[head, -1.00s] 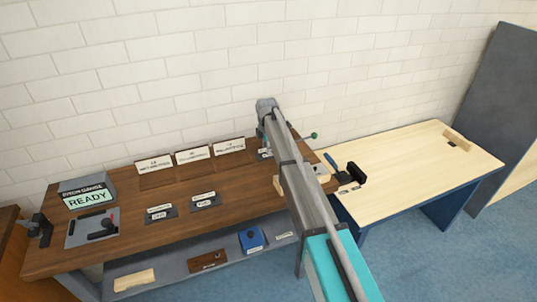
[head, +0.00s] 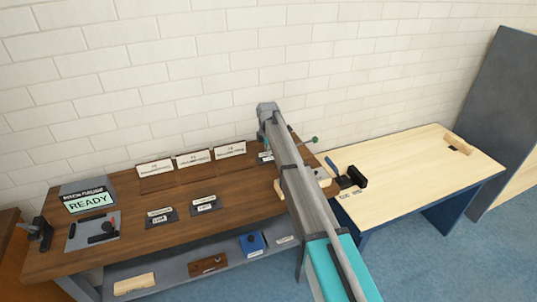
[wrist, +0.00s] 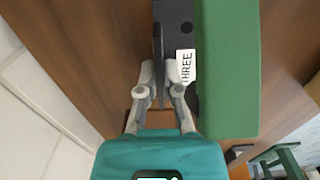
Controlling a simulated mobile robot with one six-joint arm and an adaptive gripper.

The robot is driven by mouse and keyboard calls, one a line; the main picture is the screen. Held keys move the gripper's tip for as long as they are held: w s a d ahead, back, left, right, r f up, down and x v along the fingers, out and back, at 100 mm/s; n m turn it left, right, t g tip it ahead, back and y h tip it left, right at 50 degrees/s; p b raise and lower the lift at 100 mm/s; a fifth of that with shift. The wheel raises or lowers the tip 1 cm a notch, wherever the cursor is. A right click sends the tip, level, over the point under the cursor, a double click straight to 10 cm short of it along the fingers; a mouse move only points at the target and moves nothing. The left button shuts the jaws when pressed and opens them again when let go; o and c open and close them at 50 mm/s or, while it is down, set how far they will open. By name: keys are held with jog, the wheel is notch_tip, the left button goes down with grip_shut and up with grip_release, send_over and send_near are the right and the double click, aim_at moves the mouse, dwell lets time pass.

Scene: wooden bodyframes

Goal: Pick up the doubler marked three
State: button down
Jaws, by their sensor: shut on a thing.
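The doubler marked three is a dark grey piece (wrist: 172,28) with a white label (wrist: 186,66) reading THREE, at the top middle of the wrist view. A thin dark upright part of it stands between the two fingers. My gripper (wrist: 160,78) is shut on this upright part, with one pale fingertip on each side. Brown wood lies beneath. In the head view my arm hides the gripper and most of that spot; a small dark piece with a white label (head: 266,156) shows just left of the arm.
A long green block (wrist: 230,70) stands close to the right of the doubler. On the brown bench (head: 130,232) are a READY gauge box (head: 88,198), two labelled dark plates (head: 205,204) and several standing signs (head: 194,160). A pale table (head: 410,185) stands at right.

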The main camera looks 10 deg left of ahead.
jog(key=shift+r, duration=0.1)
notch_tip(320, 180, up, 4)
jog(key=p, duration=0.4)
jog(key=s+a, duration=0.3)
jog(key=s, duration=0.2)
jog(key=s+a, duration=0.3)
jog(key=s, duration=0.2)
jog(key=s+a, duration=0.4)
jog(key=shift+s+f, duration=0.35)
jog(key=shift+s, duration=0.15)
jog(key=shift+s+a+r, duration=0.1)
jog(key=shift+a+r, duration=0.05)
jog(key=shift+a, duration=0.05)
dwell(0.6)
jog(key=shift+s+a+r, duration=0.1)
jog(key=shift+s+a, duration=0.05)
jog(key=shift+a, duration=0.1)
jog(key=shift+s+a+r, duration=0.1)
jog(key=shift+s+a, duration=0.1)
jog(key=shift+a, duration=0.1)
jog(key=shift+s+a+r, duration=0.15)
jog(key=shift+s+a, duration=0.2)
jog(key=shift+a, duration=0.25)
jog(key=shift+s+a+r+p, duration=0.1)
jog(key=shift+s+a+p, duration=0.1)
jog(key=shift+a+p, duration=0.15)
